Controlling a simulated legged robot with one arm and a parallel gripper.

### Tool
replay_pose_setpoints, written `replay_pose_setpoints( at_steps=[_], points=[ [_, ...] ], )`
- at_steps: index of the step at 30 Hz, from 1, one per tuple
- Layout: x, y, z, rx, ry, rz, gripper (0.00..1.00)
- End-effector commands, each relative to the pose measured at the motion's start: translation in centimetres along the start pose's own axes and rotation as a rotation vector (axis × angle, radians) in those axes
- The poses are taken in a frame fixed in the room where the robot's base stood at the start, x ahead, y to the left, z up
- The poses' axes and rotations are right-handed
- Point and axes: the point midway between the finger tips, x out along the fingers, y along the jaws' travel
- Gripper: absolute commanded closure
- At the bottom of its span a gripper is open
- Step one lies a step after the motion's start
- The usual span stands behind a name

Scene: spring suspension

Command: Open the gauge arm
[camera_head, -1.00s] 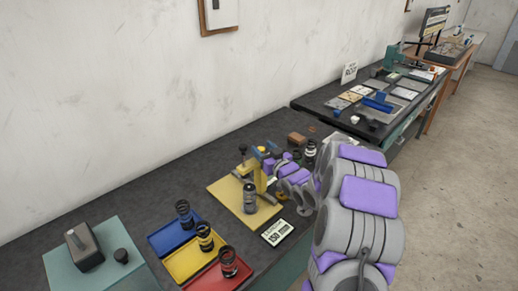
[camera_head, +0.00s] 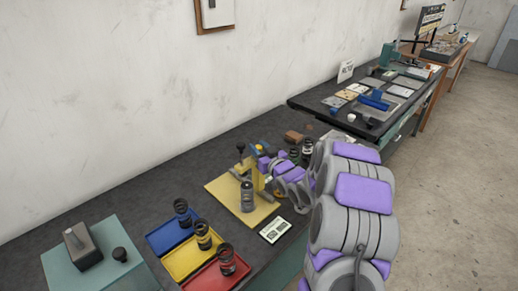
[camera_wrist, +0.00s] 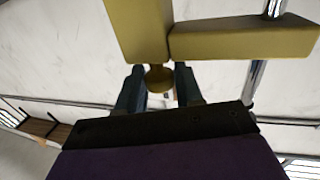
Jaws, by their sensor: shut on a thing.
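The yellow gauge (camera_head: 257,178) stands on a tan base plate (camera_head: 222,188), with a dark knob (camera_head: 240,148) at its top left. A dark spring unit (camera_head: 247,196) stands upright at the plate's front. My gripper (camera_head: 268,163) reaches in from the right at the gauge and partly hides it. In the wrist view, my gripper (camera_wrist: 159,86) has its two dark fingers on either side of a round yellow knob (camera_wrist: 160,76), shut on it. The knob sits below a yellow block (camera_wrist: 140,28) and a yellow bar (camera_wrist: 245,38) that runs right.
Blue (camera_head: 161,241), yellow (camera_head: 180,262) and red (camera_head: 208,279) trays stand at the front left, each with a spring. A white card (camera_head: 274,230) lies by the front edge. A green mat (camera_head: 60,268) with a grey block is far left. The bench behind the trays is clear.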

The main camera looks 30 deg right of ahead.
Motion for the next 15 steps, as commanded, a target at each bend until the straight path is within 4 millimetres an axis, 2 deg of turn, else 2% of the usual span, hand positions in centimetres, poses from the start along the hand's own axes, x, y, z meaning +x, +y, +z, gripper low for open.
replay_pose_setpoints(
  at_steps=[4,7,15],
  points=[
    [0.1,0.6,-0.1,0.002,0.003,0.01,1.0],
    [1.1,0.4,-0.2,0.0,0.004,0.01,1.0],
    [6.5,-0.8,-0.3,0.004,0.004,0.011,1.0]
  ],
)
